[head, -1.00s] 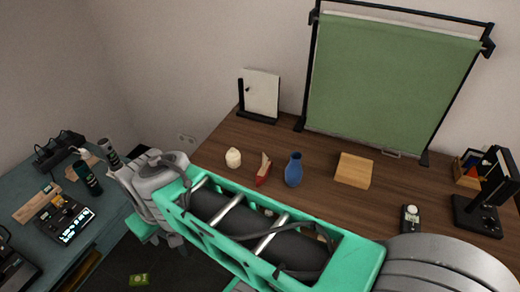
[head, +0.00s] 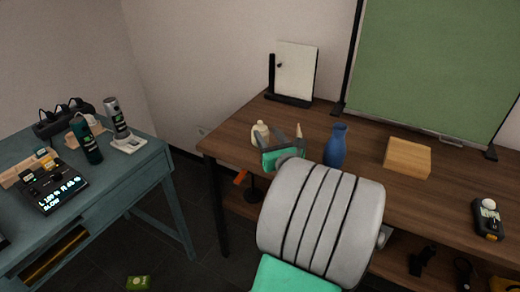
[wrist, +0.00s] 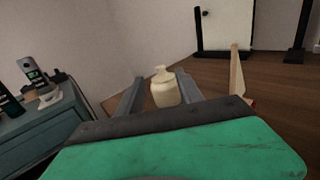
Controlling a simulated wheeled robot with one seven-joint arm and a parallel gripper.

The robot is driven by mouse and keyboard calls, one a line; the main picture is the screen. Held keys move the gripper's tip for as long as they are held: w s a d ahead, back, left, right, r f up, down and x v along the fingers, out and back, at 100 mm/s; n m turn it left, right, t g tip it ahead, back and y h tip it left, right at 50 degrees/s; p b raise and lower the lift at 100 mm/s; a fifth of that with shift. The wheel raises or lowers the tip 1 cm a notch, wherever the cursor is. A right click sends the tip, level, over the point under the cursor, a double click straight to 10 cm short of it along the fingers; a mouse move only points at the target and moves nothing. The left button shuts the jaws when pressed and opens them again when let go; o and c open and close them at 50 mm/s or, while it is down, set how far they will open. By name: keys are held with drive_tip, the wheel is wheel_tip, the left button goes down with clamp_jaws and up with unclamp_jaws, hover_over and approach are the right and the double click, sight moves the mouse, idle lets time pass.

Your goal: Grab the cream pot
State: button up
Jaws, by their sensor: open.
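The cream pot (head: 260,133), a small pale lidded jar, stands upright near the left end of the brown wooden table (head: 228,140). In the wrist view the pot (wrist: 165,92) shows between the two grey fingers of my gripper (wrist: 160,88). The fingers are apart, one on each side of it in the picture; I cannot tell whether the pot is fully between them or just beyond the tips. In the head view my gripper (head: 280,140) is just to the right of the pot and partly overlaps it.
A wooden-edged upright object (wrist: 236,72) stands close right of my gripper. A blue vase (head: 336,146) and a wooden block (head: 408,157) are farther right. A small white board (head: 295,70) stands behind. A teal side table (head: 150,165) is at left.

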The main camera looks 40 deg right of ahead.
sight(261, 124)
drive_tip(key=b+x, duration=0.1)
drive_tip(key=x, duration=0.6)
drive_tip(key=shift+w+d+r, duration=0.1)
drive_tip(key=shift+w+d, duration=0.05)
clamp_jaws()
idle(1.1)
